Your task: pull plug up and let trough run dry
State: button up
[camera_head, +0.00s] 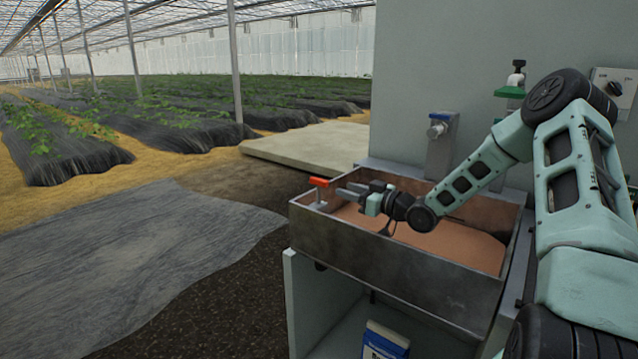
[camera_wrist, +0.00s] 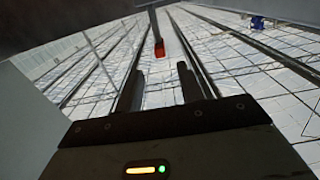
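The metal trough (camera_head: 400,251) holds brownish liquid or sediment and stands on a pale cabinet. The plug shows as a red-orange T-handle (camera_head: 319,182) on a short stem at the trough's left corner. My gripper (camera_head: 347,192) is over the left part of the trough, just right of the red handle and apart from it. In the wrist view the gripper fingers (camera_wrist: 160,85) are spread with nothing between them. The red handle (camera_wrist: 159,48) shows beyond the fingertips, roughly centred. The plug's lower end is hidden in the trough.
A control box with a dark knob (camera_head: 614,89) is at the right. A blue and white bag (camera_head: 385,342) stands below the trough. Open ground lies left.

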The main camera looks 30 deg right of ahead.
aim_at(311, 179)
jog(key=x, duration=1.1)
jog(key=shift+w, duration=0.1)
jog(key=shift+c, duration=0.4)
